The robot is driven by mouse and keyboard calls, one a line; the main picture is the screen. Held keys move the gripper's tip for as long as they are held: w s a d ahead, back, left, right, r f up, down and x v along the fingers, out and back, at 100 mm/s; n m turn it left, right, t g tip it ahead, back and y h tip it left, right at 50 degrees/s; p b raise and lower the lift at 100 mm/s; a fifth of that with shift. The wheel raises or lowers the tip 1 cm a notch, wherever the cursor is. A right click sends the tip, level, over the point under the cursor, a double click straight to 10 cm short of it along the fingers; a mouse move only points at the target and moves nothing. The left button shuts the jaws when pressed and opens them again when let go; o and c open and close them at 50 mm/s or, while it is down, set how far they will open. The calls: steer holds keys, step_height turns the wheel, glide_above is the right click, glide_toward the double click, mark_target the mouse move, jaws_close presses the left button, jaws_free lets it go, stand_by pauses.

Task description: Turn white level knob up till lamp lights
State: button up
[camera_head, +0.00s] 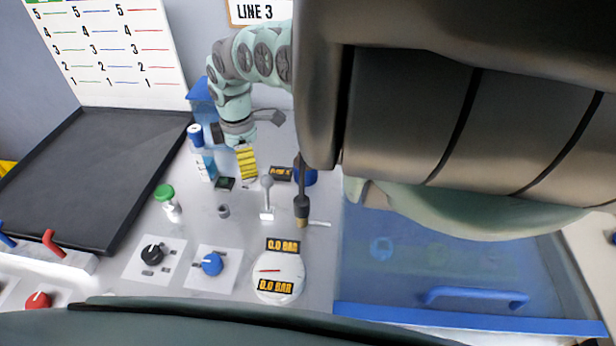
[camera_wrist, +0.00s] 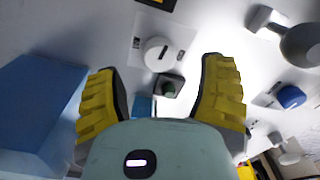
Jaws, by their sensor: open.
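The white level knob (camera_wrist: 157,52) shows in the wrist view on a pale plate, with a dark line across its face. It lies between and beyond the two yellow fingers of my gripper (camera_wrist: 163,72), which are apart and not touching it. A small dark square with a dull green round face, seemingly the lamp (camera_wrist: 169,88), sits just below the knob in that view and looks unlit. In the head view my gripper (camera_head: 246,161) hangs over the back of the grey panel. I cannot make out the white knob there; it may be hidden behind the gripper.
A blue-and-white carton (camera_head: 205,166) stands close left of my gripper. A grey lever (camera_head: 267,195) and a dark nozzle (camera_head: 301,207) rise in front. A green-capped bottle (camera_head: 168,203), black knob (camera_head: 152,253), blue knob (camera_head: 212,264) and gauge (camera_head: 279,275) are nearer. A black tray (camera_head: 80,175) lies left.

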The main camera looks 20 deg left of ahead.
steer(key=shift+f, duration=2.2)
steer(key=shift+a, duration=0.1)
jaws_close()
